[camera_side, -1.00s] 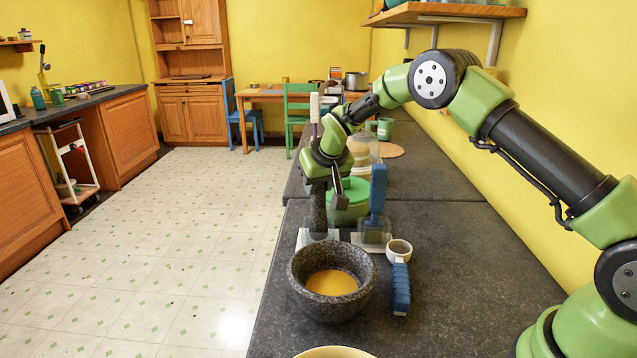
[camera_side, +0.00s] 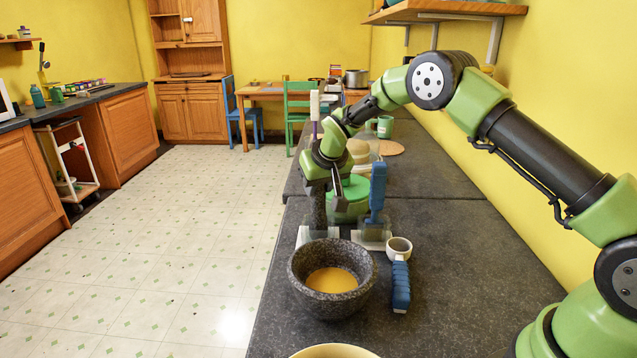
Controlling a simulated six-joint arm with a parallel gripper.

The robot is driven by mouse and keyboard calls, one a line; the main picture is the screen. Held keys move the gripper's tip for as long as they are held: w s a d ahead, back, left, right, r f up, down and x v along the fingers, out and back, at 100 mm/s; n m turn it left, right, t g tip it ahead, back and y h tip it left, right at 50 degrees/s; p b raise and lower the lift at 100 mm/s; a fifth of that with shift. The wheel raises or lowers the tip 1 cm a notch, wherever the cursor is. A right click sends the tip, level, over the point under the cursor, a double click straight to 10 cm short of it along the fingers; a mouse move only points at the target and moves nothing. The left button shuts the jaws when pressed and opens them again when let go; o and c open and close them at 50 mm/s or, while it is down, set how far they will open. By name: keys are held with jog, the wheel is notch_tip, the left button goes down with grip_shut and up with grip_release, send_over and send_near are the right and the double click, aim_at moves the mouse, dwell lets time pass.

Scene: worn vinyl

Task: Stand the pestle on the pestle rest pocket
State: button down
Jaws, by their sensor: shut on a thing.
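The pestle (camera_side: 318,212) is a dark speckled stone rod. It is upright below my gripper (camera_side: 327,198), which is shut on its upper part. The pestle's lower end is at the pestle rest (camera_side: 303,237), a pale base with a see-through pocket, behind the mortar. The mortar's rim hides part of this area, so I cannot tell whether the pestle's foot touches the pocket floor. The stone mortar (camera_side: 305,290) stands in front with an orange-yellow content inside.
A blue-handled tool (camera_side: 377,190) stands upright in a similar holder (camera_side: 372,243) just to the right. A small cup with a blue handle (camera_side: 400,285) lies right of the mortar. A green-lidded container (camera_side: 352,187) is behind. The counter's right side is clear.

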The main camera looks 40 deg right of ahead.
jog(key=shift+f, duration=0.15)
jog(key=c, duration=0.8)
grip_release()
jog(key=shift+o, duration=0.2)
jog(key=v, duration=0.8)
dwell(1.0)
jog(key=v, duration=1)
